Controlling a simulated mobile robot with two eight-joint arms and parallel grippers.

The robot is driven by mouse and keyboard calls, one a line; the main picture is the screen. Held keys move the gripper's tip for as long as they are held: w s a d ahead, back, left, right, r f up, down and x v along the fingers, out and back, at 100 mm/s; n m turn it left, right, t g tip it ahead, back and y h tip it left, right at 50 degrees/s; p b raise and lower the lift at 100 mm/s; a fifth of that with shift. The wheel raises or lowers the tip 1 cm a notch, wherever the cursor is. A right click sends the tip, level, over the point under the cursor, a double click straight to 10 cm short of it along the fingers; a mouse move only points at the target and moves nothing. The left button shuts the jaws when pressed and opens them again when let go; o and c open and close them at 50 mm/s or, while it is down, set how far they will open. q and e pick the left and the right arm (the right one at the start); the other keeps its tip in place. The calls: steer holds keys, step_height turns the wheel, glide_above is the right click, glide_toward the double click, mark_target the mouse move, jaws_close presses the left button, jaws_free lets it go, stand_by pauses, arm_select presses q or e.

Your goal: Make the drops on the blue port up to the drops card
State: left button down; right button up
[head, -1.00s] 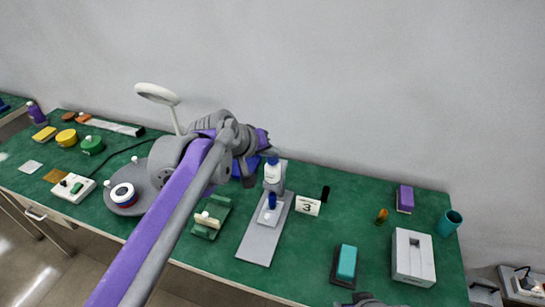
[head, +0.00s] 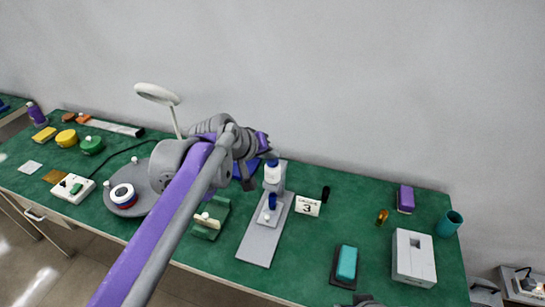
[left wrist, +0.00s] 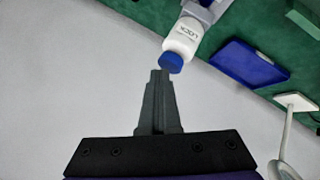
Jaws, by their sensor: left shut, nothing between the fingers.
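The drops card (head: 307,206) is a small white card showing a 3, standing right of the grey pump board (head: 257,245). A white bottle with a blue cap (head: 272,173) stands at the board's back end. The blue port (head: 272,201) is a small upright blue piece on a pale plate in front of it. My left gripper (head: 263,149) is beside the bottle's top; its tips are hard to make out in the head view. In the left wrist view its shut, empty fingers (left wrist: 159,76) point at the bottle's blue cap (left wrist: 172,63). Only a sliver of my right arm shows at the bottom edge.
A blue tray (left wrist: 245,63) lies beside the bottle. A lamp (head: 155,94) stands behind my left arm. A green holder (head: 210,218) is left of the board. A teal block (head: 346,263), a grey box (head: 413,256) and a teal cup (head: 449,223) are at right.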

mark_target(270, 163)
arm_select(q)
steer(key=shift+r+p, duration=0.85)
steer(key=shift+r, duration=0.15)
arm_select(e)
steer(key=shift+w+r, duration=0.15)
steer(key=shift+r, duration=0.8)
arm_select(q)
step_height(270, 163, up, 5)
steer(key=p, duration=0.3)
steer(key=shift+w+p, duration=0.1)
steer(key=shift+p, duration=0.3)
arm_select(e)
steer(key=r, duration=0.2)
steer(key=w+r, duration=0.1)
steer(key=r, duration=0.1)
steer(key=shift+r, duration=0.15)
steer(key=shift+s, duration=0.1)
